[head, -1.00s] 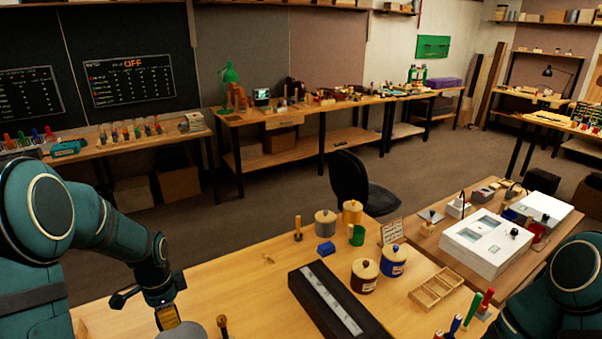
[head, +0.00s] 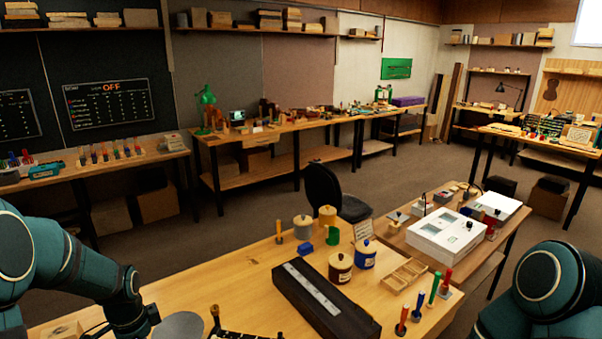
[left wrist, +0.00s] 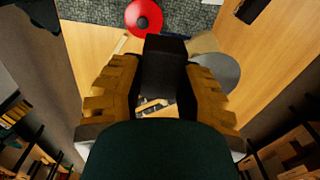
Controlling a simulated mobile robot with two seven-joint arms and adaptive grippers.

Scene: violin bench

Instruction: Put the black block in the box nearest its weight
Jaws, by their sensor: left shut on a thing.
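The black block (left wrist: 165,55) shows in the left wrist view between the two ribbed, yellow-brown fingers of my left gripper (left wrist: 162,75). The gripper is shut on it, and the block stands out past the fingertips, with the wooden bench below. In the head view my left arm reaches down at the lower left; the fingers and block are out of frame there. My right gripper is in neither view; only a right arm link shows at the lower right. I cannot tell which containers are the weight boxes. A compartmented wooden tray (head: 425,267) lies on the bench.
A long black case (head: 345,318) lies mid-bench. Several coloured-handled tools stand at right. A grey disc (left wrist: 218,72) and a red disc (left wrist: 143,17) show near the block.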

